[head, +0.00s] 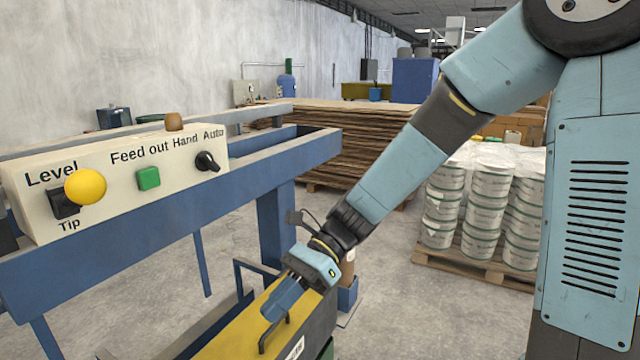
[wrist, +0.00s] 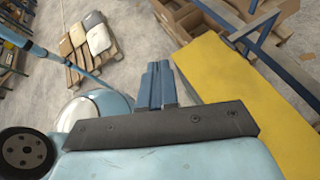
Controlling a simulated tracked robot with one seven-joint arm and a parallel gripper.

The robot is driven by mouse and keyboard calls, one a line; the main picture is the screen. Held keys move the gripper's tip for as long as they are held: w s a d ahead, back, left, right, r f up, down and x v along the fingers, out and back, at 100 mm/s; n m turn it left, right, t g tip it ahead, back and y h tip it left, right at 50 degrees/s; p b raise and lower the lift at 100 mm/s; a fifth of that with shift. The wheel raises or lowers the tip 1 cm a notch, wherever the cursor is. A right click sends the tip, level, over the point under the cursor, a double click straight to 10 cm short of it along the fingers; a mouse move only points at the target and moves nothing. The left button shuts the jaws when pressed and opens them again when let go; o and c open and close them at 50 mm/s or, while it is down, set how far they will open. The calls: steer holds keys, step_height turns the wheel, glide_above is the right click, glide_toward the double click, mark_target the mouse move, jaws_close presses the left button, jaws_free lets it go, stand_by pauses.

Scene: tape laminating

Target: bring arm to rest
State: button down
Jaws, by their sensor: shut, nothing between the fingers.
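My gripper (head: 281,299) hangs at the end of my arm in the head view, pointing down and to the left. It is above or beside the yellow-topped machine part (head: 240,325) at the bottom. In the wrist view its blue fingers (wrist: 157,84) are together and empty. The yellow surface (wrist: 235,85) lies to their right there. I cannot tell whether the fingers touch anything.
A blue machine frame (head: 140,235) carries a control panel (head: 120,175) with a yellow knob, green button and black selector on the left. Stacked boards (head: 340,140) and a pallet of white buckets (head: 480,205) stand behind. Concrete floor between them is open.

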steer(key=w+d+n+t+h, duration=0.2)
steer(key=d+n+t+h, duration=0.35)
steer(key=d, duration=0.75)
steer(key=s+d+r+n+t+h, duration=0.1)
steer(key=d+r+n+t, duration=0.2)
steer(key=d, duration=0.5)
steer(key=s+d+r+n+t+h, duration=0.2)
steer(key=d+r+t, duration=0.3)
steer(key=d+r, duration=0.3)
steer(key=shift+d+r+n, duration=0.15)
steer(key=shift+d+n, duration=0.3)
steer(key=shift+d, duration=0.25)
steer(key=shift+s+t+h, duration=0.1)
steer(key=shift+t+h, duration=0.15)
